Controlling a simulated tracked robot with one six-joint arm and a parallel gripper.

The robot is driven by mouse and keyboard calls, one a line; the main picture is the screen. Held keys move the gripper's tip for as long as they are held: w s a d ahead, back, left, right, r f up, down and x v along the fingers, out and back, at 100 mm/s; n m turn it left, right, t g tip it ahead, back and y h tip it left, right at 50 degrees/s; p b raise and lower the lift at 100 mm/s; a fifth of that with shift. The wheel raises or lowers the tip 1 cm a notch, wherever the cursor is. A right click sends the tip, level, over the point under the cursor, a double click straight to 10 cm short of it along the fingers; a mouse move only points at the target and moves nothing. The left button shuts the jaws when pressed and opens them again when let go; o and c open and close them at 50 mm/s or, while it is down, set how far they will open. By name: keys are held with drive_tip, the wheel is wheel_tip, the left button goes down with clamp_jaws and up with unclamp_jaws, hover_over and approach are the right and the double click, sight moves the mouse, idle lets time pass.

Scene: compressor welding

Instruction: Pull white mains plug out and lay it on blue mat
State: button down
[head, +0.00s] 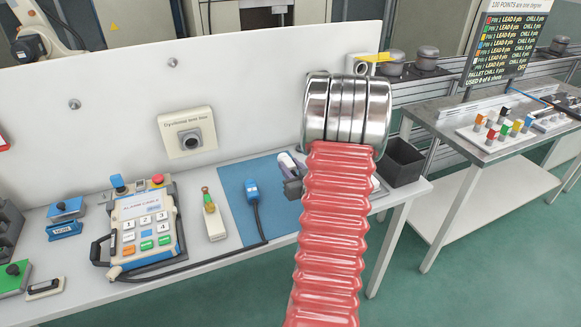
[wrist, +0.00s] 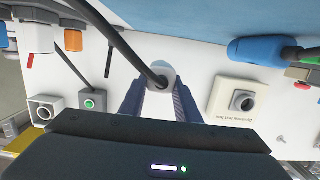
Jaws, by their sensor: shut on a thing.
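In the wrist view my gripper (wrist: 158,100) is shut on the white mains plug (wrist: 166,74), a small white body between the two dark blue fingers. A dark cable runs from the plug up and left. The white panel lies behind the plug, and I cannot tell whether the plug is seated in a socket. In the head view my arm hides the plug and most of the gripper. The blue mat (head: 235,198) lies on the bench left of my arm; a blue strip of it (wrist: 200,15) seems to cross the top of the wrist view.
A blue plug (head: 252,190) with a dark cable lies on the mat. A labelled socket (head: 192,140) is on the white panel (head: 110,105). A keypad pendant (head: 147,228) and a small green-and-brass part (head: 209,202) stand left of the mat. A black bin (head: 404,162) is at right.

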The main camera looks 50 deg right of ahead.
drive_tip(key=shift+f, duration=0.85)
idle(0.4)
drive_tip(key=c, duration=1.3)
unclamp_jaws()
drive_tip(key=shift+o, duration=0.2)
drive_tip(key=shift+s, duration=0.1)
drive_tip(key=v, duration=1.3)
drive_tip(key=shift+s+a, duration=0.15)
drive_tip(key=shift+s, duration=0.15)
